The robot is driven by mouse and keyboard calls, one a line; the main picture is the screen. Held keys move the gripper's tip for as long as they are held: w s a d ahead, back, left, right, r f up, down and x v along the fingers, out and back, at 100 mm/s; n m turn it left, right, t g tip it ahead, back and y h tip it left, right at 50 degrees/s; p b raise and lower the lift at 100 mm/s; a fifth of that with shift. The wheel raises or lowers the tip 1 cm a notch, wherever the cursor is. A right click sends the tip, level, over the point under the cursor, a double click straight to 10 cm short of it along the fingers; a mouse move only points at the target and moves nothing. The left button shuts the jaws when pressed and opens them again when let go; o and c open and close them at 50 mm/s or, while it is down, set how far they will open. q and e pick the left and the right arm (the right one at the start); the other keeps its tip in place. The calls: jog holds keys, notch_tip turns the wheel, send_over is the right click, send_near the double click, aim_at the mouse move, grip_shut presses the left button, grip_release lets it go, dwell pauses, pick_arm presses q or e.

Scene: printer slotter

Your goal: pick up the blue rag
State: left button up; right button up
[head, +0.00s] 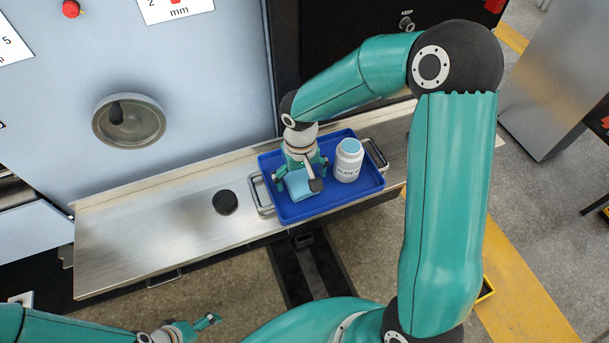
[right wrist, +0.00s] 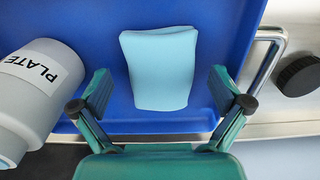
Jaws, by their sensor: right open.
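The light blue rag (head: 299,184) lies folded in the left part of the blue tray (head: 295,213). In the right wrist view the rag (right wrist: 160,68) lies flat on the tray floor, ahead of and between the fingers. My right gripper (head: 301,181) is over the rag, pointing down, and hides part of it in the head view. In the right wrist view the right gripper (right wrist: 160,92) is open, one finger to each side of the rag, with no grasp on it. My left gripper (head: 208,321) is low at the bottom edge, far from the tray; its jaws are too small to read.
A white bottle labelled PLATE (head: 347,162) stands in the tray right of the rag; it is close to one finger in the right wrist view (right wrist: 38,90). A black round knob (head: 225,202) sits on the metal ledge (head: 150,235). The tray has metal handles (head: 262,196).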

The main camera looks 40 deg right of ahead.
jog(key=shift+f, duration=0.1)
jog(key=shift+c, duration=0.3)
jog(key=c, duration=1.2)
jog(key=shift+o, duration=0.2)
